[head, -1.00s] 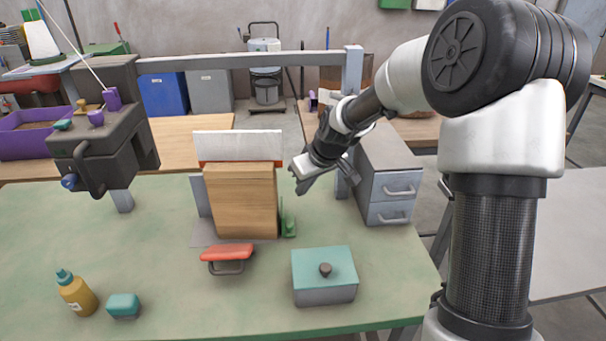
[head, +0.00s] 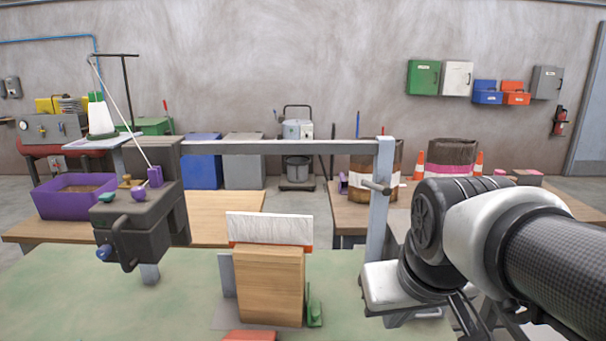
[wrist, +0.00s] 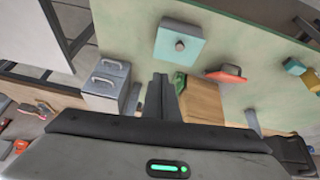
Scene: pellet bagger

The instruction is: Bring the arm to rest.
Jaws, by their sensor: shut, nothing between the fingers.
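My gripper (wrist: 161,90) shows in the wrist view with its fingers together, shut and empty. It hangs above the bench, between the grey drawer unit (wrist: 104,88) and the wooden block (wrist: 205,101); I see no contact with either. In the head view my arm is folded at the lower right, and I cannot make out the fingertips there.
On the green bench (head: 60,300) stand the wooden block (head: 270,285) and a grey frame post (head: 380,210) close to my arm. The wrist view shows a teal-lidded box (wrist: 178,45) and a red-handled tool (wrist: 226,72). A dark machine head (head: 135,230) is at left.

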